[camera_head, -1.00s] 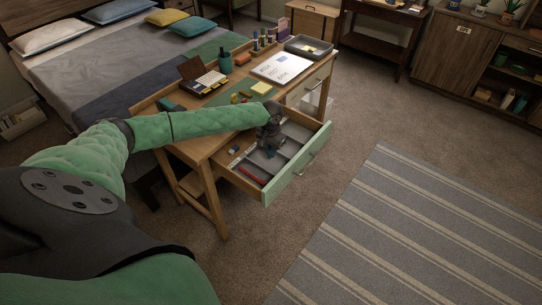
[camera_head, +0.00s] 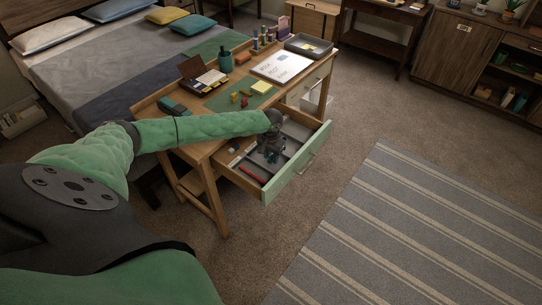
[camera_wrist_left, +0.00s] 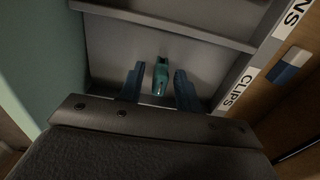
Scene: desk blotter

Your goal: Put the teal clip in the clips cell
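The teal clip (camera_wrist_left: 160,76) shows in the left wrist view between the two blue fingers of my left gripper (camera_wrist_left: 160,80). A narrow gap shows on each side of the clip, so the fingers are open around it. The clip is over or in the grey drawer compartment beside the CLIPS label (camera_wrist_left: 238,91); I cannot tell whether it rests on the floor. In the head view my left gripper (camera_head: 269,156) reaches down into the open drawer (camera_head: 297,172), and the clip is hidden there. My right gripper is not in view.
Grey dividers (camera_wrist_left: 165,30) split the drawer tray. A red item (camera_head: 252,174) lies in a front-left compartment. A blue and white eraser-like block (camera_wrist_left: 289,66) lies beyond the labels.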

